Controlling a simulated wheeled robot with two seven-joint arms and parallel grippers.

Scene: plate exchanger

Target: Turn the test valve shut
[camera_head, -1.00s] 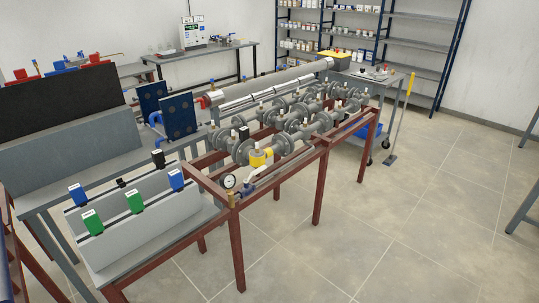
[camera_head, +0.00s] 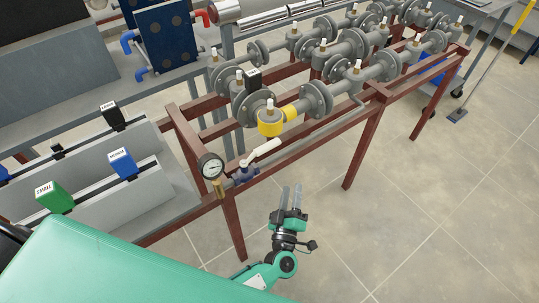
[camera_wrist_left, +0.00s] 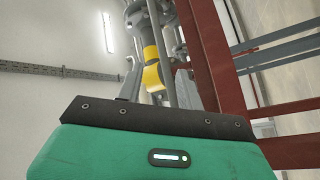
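The small test valve has a blue body (camera_head: 245,174) and a white lever (camera_head: 262,152) slanting up to the right. It sits on the red-brown frame rail beside a round gauge (camera_head: 211,166), above a brass fitting (camera_head: 218,189). My left gripper (camera_head: 292,188) is below and right of the lever, apart from it, over the floor in the picture. Its two fingers point up with a gap between them, and nothing shows in the gap. In the left wrist view I cannot make out the valve. My right gripper is not in view.
A yellow pipe section (camera_head: 270,122) and grey flanged pipes (camera_head: 317,98) lie above the valve. A red-brown frame post (camera_head: 364,148) stands right of my gripper. Panels with blue and green tags (camera_head: 123,163) are at left. The floor in front is clear.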

